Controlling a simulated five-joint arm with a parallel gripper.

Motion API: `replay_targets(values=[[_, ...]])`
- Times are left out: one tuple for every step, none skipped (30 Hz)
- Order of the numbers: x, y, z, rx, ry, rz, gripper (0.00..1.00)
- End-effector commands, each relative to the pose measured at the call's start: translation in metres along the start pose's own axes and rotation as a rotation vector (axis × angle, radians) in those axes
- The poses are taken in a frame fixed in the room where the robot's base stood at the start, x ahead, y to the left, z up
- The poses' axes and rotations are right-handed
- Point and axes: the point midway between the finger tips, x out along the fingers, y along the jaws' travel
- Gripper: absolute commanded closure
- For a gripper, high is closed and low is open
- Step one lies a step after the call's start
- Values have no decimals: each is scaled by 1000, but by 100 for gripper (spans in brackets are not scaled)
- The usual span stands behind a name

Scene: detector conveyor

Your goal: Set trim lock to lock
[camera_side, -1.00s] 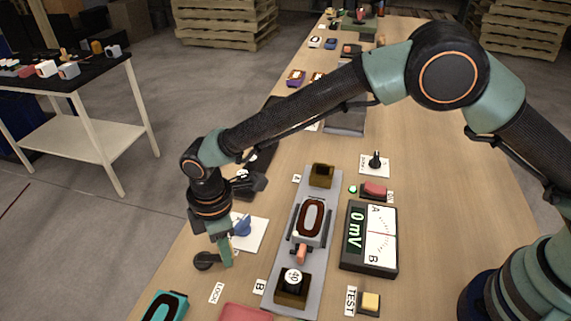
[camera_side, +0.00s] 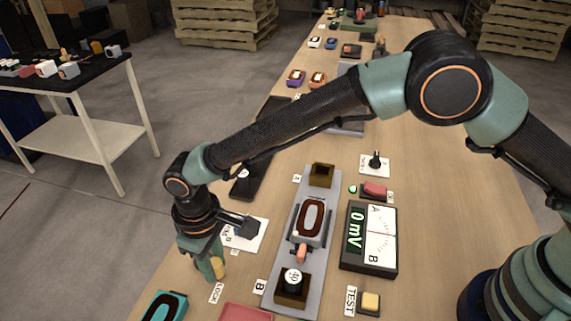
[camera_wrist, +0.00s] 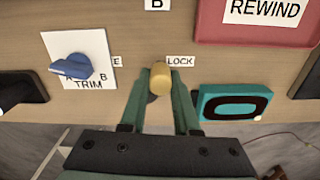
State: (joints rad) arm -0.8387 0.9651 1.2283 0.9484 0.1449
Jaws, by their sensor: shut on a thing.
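The trim lock's tan rounded knob (camera_wrist: 161,77) is between my gripper's two fingers in the wrist view, just left of the LOCK label (camera_wrist: 180,62). My gripper (camera_wrist: 160,100) is shut on this knob. A dark part beneath the knob is mostly hidden by it and the fingers. In the side view, the tan knob (camera_side: 218,268) shows at the tip of my gripper (camera_side: 211,266), just above the LOCK label (camera_side: 216,293). Another label (camera_wrist: 117,61), of which only an E reads, lies to the knob's left.
The TRIM plate (camera_wrist: 95,45) with its blue knob (camera_wrist: 72,66) is left of the lock. A teal block (camera_wrist: 215,102) is close on the right. A red REWIND panel (camera_wrist: 215,25) is at upper right. The slide rail (camera_side: 267,290) and 0 mV meter (camera_side: 370,268) stand farther right.

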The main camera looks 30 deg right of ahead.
Motion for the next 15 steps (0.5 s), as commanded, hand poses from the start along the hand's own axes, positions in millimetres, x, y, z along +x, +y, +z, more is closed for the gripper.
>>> replay_targets(values=[[-1, -1, 0, 14, -1, 0, 100], [-1, -1, 0, 22, -1, 0, 100], [-1, -1, -1, 30, -1, 0, 100], [-1, -2, -1, 36, -1, 0, 100], [-1, -2, -1, 41, -1, 0, 100], [-1, -2, -1, 47, -1, 0, 100], [-1, -2, -1, 50, -1, 0, 100], [-1, -2, -1, 52, -1, 0, 100], [-1, -2, -1, 54, -1, 0, 100], [-1, -2, -1, 55, -1, 0, 100], [-1, -2, -1, 56, -1, 0, 100], [-1, -2, -1, 56, 0, 0, 100], [-1, -3, -1, 56, 0, 0, 100], [-1, -3, -1, 56, 0, 0, 100], [-1, -3, -1, 56, 0, 0, 100]])
